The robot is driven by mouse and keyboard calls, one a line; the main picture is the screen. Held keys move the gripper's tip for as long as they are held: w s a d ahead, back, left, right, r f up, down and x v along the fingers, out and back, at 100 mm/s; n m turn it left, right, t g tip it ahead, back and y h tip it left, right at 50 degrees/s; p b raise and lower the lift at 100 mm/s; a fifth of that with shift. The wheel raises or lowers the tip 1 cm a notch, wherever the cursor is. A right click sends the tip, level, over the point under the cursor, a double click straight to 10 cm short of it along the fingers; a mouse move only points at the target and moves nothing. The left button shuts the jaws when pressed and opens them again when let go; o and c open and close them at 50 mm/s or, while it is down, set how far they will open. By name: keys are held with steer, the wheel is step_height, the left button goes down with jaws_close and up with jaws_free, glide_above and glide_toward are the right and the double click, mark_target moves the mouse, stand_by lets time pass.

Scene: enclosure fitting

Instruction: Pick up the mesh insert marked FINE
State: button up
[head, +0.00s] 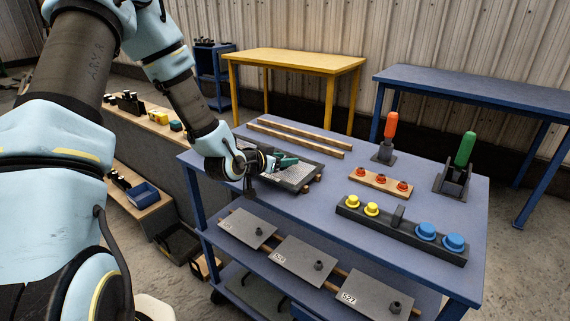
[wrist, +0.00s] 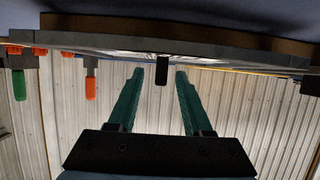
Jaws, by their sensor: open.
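A grey mesh insert (head: 299,178) lies on a dark frame at the left part of the blue table, partly hidden by my wrist. No FINE mark can be read on it. My gripper (head: 284,161) is low over the insert, with its green fingers pointing across it. In the wrist view, which looks upside down, my gripper (wrist: 161,74) is open. A small black tab (wrist: 162,66) of the panel shows between the fingertips, with a gap on each side. The panel's grey edge (wrist: 235,51) spans the top of that view.
Two wooden strips (head: 300,138) lie behind the insert. To the right are a wooden bar with red buttons (head: 381,185), a dark rail with yellow and blue caps (head: 400,228), and orange (head: 390,125) and green (head: 465,150) handles. Labelled plates (head: 304,261) lie on the lower shelf.

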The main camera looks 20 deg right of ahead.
steer(key=shift+w+d+f, duration=0.1)
steer(key=shift+d, duration=0.1)
steer(key=shift+c, duration=0.3)
jaws_close()
stand_by(0.3)
